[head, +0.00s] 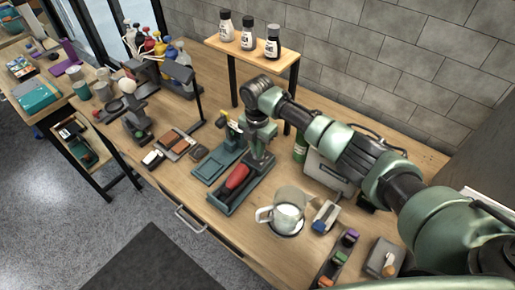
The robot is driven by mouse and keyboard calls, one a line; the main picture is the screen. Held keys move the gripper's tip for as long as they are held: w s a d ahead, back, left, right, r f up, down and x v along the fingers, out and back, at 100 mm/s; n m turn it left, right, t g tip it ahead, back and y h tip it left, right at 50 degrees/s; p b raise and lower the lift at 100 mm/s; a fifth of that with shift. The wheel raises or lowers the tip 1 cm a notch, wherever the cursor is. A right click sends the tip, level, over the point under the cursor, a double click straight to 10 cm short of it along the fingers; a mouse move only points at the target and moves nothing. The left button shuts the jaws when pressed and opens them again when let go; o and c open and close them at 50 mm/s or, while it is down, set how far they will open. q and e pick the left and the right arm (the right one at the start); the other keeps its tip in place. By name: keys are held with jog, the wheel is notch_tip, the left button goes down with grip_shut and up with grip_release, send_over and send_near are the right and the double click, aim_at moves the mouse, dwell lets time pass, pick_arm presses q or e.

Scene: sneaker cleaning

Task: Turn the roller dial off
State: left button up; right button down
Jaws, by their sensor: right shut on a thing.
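My right gripper (257,160) points down at the back end of a long teal stand (222,206) in the middle of the bench. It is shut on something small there. The fingers and wrist hide it, so I cannot make out the roller dial or its setting. A red shoe-like piece (237,178) lies on the stand just in front of the gripper. My left gripper is not in view.
Brushes and pads (177,142) lie left. Bottles (248,35) stand on a raised shelf (285,58) behind. The front bench edge is mostly clear.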

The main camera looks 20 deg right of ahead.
jog(key=shift+r, duration=0.15)
jog(key=c, duration=1.5)
grip_release()
